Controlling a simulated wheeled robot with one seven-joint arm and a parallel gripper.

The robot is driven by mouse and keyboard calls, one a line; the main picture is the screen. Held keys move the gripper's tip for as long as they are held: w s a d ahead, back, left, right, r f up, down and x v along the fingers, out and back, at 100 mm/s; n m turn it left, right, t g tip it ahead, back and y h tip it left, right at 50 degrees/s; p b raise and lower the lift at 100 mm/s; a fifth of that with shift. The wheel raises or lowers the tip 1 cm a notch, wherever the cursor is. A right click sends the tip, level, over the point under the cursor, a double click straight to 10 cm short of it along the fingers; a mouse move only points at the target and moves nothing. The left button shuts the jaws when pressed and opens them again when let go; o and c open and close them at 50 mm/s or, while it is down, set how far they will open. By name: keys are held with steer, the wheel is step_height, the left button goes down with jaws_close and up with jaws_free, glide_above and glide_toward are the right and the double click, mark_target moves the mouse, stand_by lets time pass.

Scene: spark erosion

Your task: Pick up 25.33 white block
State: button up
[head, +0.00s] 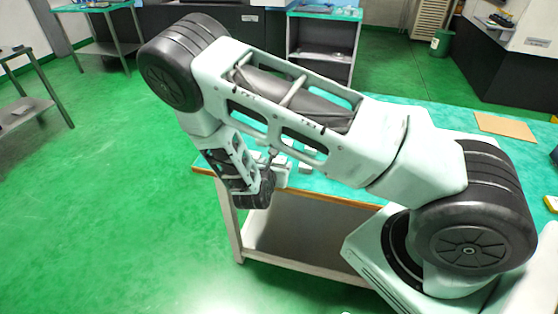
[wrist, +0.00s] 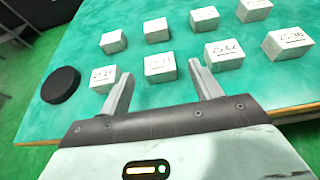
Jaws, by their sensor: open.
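Several white blocks with dark number labels stand in two rows on the teal table in the wrist view. The labels are too blurred to read surely, so I cannot tell which block is 25.33. One front-row block (wrist: 160,66) sits just ahead of the gap between my fingertips. Its neighbours are a block (wrist: 103,80) at left and blocks (wrist: 225,54) and (wrist: 289,44) at right. My gripper (wrist: 160,76) is open and empty. In the head view my arm hides most of the blocks, and my gripper is partly hidden near the table edge.
The teal table top (head: 400,110) has a wooden front edge (wrist: 285,116). A black round puck (wrist: 61,85) lies left of the blocks. A brown board (head: 505,127) lies at the table's right. Green floor (head: 120,200) is open at left.

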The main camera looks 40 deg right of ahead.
mark_target(280, 158)
steer(key=shift+p+x, duration=0.85)
steer(key=shift+x, duration=1.9)
steer(key=c, duration=1.1)
steer(key=shift+r, duration=0.1)
steer(key=shift+c, duration=0.5)
